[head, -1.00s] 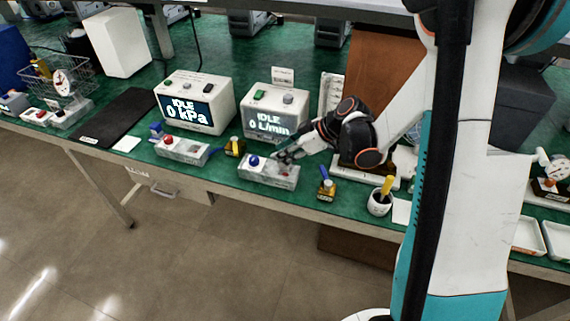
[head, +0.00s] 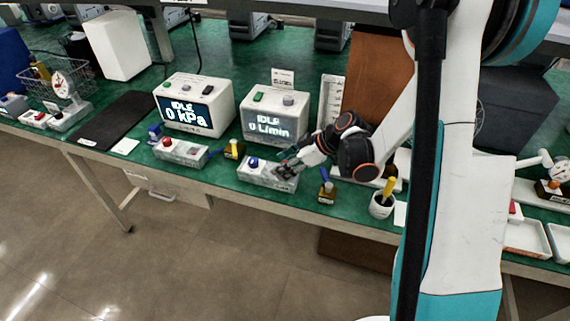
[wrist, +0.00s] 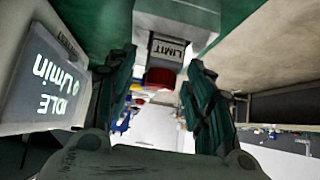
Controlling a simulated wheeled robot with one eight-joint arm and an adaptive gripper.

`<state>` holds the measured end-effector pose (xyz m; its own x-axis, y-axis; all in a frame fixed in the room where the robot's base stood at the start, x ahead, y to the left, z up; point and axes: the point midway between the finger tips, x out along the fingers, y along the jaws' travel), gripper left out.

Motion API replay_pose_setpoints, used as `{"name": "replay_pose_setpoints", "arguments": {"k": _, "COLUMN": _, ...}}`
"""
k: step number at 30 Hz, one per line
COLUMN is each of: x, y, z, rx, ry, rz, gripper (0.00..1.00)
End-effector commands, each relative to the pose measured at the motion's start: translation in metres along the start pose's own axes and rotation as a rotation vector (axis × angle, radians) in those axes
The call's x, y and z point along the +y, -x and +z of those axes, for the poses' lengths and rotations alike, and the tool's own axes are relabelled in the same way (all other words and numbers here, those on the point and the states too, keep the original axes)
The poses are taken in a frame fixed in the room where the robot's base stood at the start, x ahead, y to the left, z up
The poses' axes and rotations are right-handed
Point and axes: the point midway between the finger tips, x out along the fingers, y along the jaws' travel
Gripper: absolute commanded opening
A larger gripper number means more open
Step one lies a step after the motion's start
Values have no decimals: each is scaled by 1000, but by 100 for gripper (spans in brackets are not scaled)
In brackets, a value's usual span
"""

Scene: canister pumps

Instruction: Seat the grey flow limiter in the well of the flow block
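The flow block (head: 258,177), a pale grey block with a blue knob (head: 253,162), lies on the green bench before the flow pump. My gripper (head: 283,174) is at its right end and covers part of its top. In the wrist view, the two dark fingers (wrist: 160,90) stand apart. Just beyond and between them are a grey piece marked LIMIT (wrist: 168,50) and a red part (wrist: 160,78). I see clear gaps beside the red part. I cannot tell for sure whether the marked piece is the limiter, or whether it is seated; the well is hidden.
The flow pump (head: 275,112) reads IDLE 0 L/min behind the block. A second pump (head: 195,103) reads 0 kPa, with a red-knobbed block (head: 180,152) before it. Small brass pieces (head: 327,193) (head: 234,149) and a white cup (head: 382,205) stand close by.

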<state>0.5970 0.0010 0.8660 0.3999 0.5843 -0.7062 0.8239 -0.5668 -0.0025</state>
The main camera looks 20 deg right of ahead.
Motion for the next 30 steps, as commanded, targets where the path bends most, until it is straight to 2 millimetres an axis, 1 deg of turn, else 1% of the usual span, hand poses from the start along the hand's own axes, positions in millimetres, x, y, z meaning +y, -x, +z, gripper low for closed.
{"name": "replay_pose_setpoints", "arguments": {"k": 5, "x": 0, "y": 2, "z": -2, "rx": 0, "ry": 0, "rz": 0, "gripper": 48}}
{"name": "replay_pose_setpoints", "arguments": {"k": 8, "x": 0, "y": 11, "z": -3, "rx": 0, "ry": -1, "rz": 1, "gripper": 48}}
{"name": "replay_pose_setpoints", "arguments": {"k": 11, "x": 1, "y": 29, "z": -3, "rx": 0, "ry": -3, "rz": 3, "gripper": 48}}
{"name": "replay_pose_setpoints", "arguments": {"k": 18, "x": 0, "y": 80, "z": -4, "rx": -1, "ry": -3, "rz": 1, "gripper": 48}}
{"name": "replay_pose_setpoints", "arguments": {"k": 21, "x": 0, "y": 97, "z": -3, "rx": -1, "ry": -4, "rz": 2, "gripper": 48}}
{"name": "replay_pose_setpoints", "arguments": {"k": 25, "x": 1, "y": 113, "z": -2, "rx": -1, "ry": -2, "rz": 1, "gripper": 48}}
{"name": "replay_pose_setpoints", "arguments": {"k": 30, "x": 0, "y": 121, "z": -2, "rx": -1, "ry": -2, "rz": 0, "gripper": 48}}
